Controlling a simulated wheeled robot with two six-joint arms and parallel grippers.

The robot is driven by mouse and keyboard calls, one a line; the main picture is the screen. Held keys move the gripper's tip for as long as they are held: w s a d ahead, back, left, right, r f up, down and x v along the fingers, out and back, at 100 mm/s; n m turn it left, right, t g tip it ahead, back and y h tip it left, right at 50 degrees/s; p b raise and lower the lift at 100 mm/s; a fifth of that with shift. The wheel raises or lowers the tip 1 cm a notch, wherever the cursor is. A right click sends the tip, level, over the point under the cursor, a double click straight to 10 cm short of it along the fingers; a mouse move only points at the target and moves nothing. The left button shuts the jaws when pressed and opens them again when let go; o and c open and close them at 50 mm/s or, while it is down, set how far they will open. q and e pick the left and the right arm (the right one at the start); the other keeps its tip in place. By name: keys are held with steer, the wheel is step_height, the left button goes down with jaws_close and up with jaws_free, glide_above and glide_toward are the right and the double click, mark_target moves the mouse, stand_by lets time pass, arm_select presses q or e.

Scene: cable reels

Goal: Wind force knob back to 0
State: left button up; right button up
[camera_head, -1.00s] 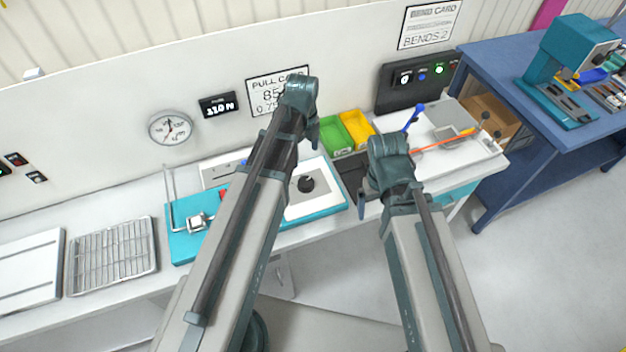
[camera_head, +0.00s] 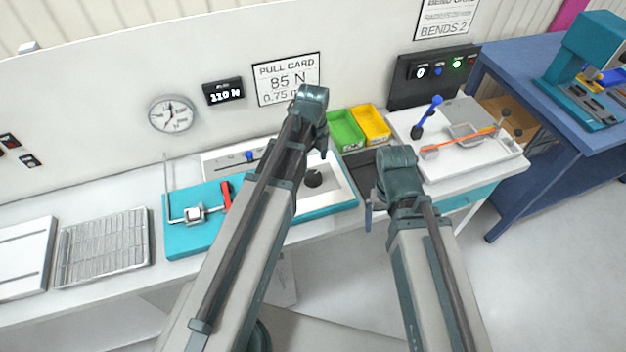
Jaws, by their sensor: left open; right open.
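My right gripper (camera_head: 368,218) is open and empty at the bench's front edge, right of the knob. The force display (camera_head: 224,92) on the wall seems to read 110 N. The knob's pointer and scale are too small to read.
A red-handled clamp (camera_head: 226,195) stands on the fixture, left of my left arm. Green (camera_head: 345,130) and yellow (camera_head: 372,124) bins are behind my grippers. A bending board (camera_head: 475,165) with a blue lever is at right. A wire rack (camera_head: 104,247) lies at left.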

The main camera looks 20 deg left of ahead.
mark_target(313, 175)
arm_select(q)
step_height(313, 175, down, 6)
steer(key=b, duration=0.4)
steer(key=shift+r, duration=0.2)
steer(key=shift+r, duration=0.1)
steer(key=shift+c, duration=0.2)
steer(key=c, duration=1.3)
steer(key=shift+c, duration=0.2)
steer(key=n, duration=0.5)
steer(key=shift+n, duration=0.4)
steer(key=n, duration=0.6)
steer(key=shift+n, duration=0.4)
